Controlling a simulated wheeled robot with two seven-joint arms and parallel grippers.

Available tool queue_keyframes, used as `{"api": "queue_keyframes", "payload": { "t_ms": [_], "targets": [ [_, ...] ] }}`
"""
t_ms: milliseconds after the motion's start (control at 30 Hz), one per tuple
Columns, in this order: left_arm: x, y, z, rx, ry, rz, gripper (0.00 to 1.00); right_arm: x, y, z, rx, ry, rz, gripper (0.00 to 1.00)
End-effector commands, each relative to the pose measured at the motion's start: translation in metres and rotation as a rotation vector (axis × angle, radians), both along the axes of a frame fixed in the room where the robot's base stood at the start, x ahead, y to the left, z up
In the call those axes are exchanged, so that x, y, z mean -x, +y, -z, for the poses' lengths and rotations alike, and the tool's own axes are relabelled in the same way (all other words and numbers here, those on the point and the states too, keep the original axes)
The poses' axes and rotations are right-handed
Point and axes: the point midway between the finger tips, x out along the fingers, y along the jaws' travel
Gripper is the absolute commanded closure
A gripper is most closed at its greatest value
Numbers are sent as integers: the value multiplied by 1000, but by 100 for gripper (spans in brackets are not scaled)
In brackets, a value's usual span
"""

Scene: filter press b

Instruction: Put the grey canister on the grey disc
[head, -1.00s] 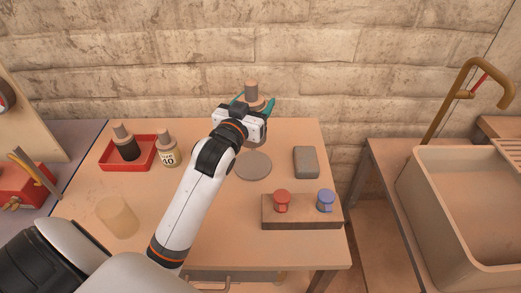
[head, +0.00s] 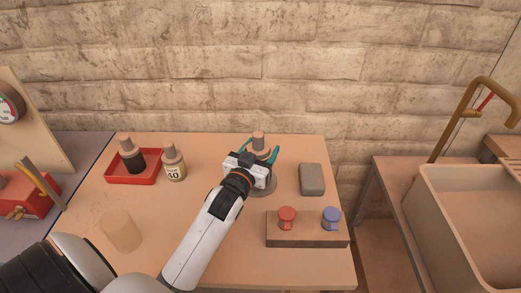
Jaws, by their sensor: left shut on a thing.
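The grey canister (head: 259,141) has a narrower, brownish-grey top and is upright between the teal fingers of my left gripper (head: 260,155). The gripper is shut on it, and its white body hides much of the canister's lower part. The grey disc (head: 268,189) lies flat on the table beneath the gripper, partly covered by it. The canister is over the back of the disc in the picture; I cannot tell whether its base touches it. My right gripper is not in view.
A grey block (head: 312,179) lies right of the disc. A wooden stand (head: 307,241) holds red and blue pieces in front. A red tray (head: 120,176) with a dark bottle, a bottle labelled 40 (head: 174,165) and a beige cylinder (head: 120,230) are left.

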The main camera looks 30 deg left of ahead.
Motion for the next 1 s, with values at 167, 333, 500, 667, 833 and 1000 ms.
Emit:
{"api": "queue_keyframes", "payload": {
  "t_ms": [167, 333, 500, 667, 833, 1000],
  "targets": [
    [0, 0, 2, 0, 0, 0, 30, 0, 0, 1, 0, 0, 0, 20],
    [0, 0, 2, 0, 0, 0, 15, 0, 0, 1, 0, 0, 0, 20],
    [0, 0, 1, 0, 0, 0, 15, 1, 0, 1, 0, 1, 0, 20],
    [7, -1, 0, 1, 0, 1, 15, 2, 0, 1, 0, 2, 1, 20],
    [37, -6, 2, 2, 2, 0, 15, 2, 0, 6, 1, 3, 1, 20],
    [74, -12, 2, 3, 2, 0, 15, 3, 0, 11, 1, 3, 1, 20]
  ]
}}
